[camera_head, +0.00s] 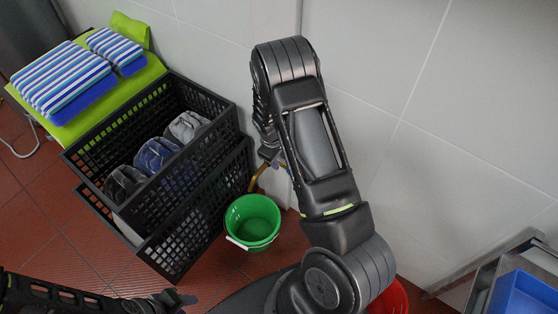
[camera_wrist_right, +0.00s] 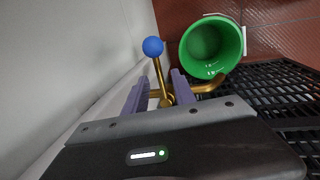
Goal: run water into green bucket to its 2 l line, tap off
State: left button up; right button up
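The green bucket (camera_head: 253,220) stands on the red tiled floor under the brass tap spout (camera_head: 256,178). The right wrist view looks into the bucket (camera_wrist_right: 211,52); small pale marks show on its inner wall. I see no clear water stream or water level. The tap's lever with a blue ball (camera_wrist_right: 152,46) rises beyond my right gripper (camera_wrist_right: 160,92). Its two purple fingers are apart, with the brass tap stem between them; I cannot tell whether they touch it. My left gripper (camera_head: 181,300) is low at the bottom left, away from the bucket; its finger gap is unclear.
Black crates (camera_head: 178,240) with dark and grey bundles stand just left of the bucket. A green surface (camera_head: 140,82) with striped cloths is at the upper left. A red bucket (camera_head: 392,298) is partly hidden by my right arm. A blue tray (camera_head: 522,294) sits at the lower right.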

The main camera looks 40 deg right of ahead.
jog(key=shift+d+f, duration=0.1)
jog(key=shift+f, duration=0.35)
jog(key=shift+c, duration=0.3)
grip_shut()
dwell(0.9)
